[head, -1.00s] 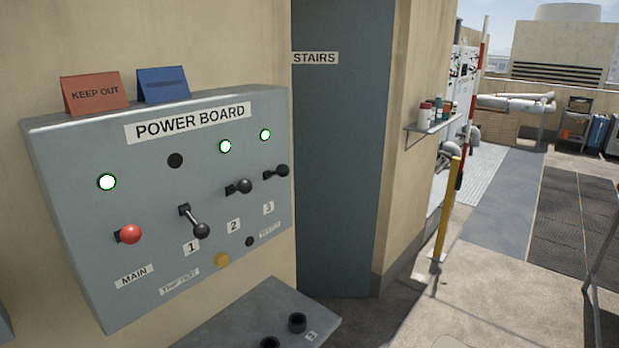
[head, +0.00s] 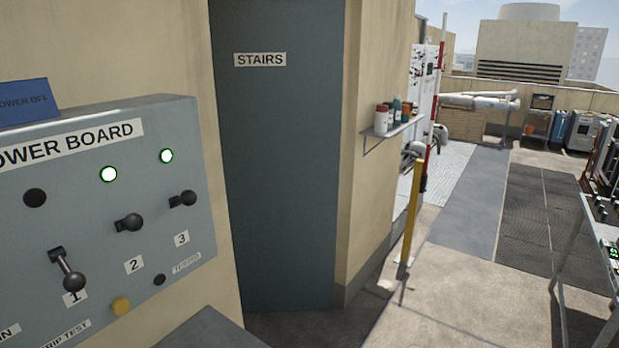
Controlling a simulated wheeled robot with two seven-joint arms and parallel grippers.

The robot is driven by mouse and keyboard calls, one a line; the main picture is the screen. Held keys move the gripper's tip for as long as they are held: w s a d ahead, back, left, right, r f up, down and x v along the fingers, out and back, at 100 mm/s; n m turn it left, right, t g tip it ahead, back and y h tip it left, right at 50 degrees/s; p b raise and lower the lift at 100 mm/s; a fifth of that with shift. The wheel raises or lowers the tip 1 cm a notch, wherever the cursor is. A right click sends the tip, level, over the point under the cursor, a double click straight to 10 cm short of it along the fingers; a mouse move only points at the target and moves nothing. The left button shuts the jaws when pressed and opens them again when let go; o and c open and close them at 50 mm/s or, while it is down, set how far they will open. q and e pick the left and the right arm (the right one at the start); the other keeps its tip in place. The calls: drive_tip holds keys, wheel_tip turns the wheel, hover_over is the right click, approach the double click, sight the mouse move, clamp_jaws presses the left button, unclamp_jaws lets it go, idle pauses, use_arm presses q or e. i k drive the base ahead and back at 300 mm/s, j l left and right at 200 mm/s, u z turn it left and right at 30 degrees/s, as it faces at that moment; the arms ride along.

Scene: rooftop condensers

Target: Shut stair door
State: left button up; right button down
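The stair door (head: 278,170) is a tall blue-grey panel with a white STAIRS label (head: 260,60) near its top. It stands between the power board's wall and a beige wall corner. Its handle is not visible, and I cannot tell for certain whether it is open or shut. Neither of my grippers shows in the head view.
The power board (head: 110,210) juts out at the left, with a grey ledge (head: 212,332) below it. A shelf with bottles (head: 391,130) and a yellow post (head: 412,212) stand right of the door. A table (head: 590,265) is at the right edge. Concrete floor (head: 450,300) between is clear.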

sight(277, 71)
drive_tip(key=i+l+z, duration=0.25)
drive_tip(key=i, duration=0.25)
drive_tip(key=i+l+z, duration=0.2)
drive_tip(key=i+l, duration=0.15)
drive_tip(key=i, duration=0.2)
drive_tip(key=i+l+z, duration=0.25)
drive_tip(key=i, duration=0.3)
drive_tip(key=j, duration=0.1)
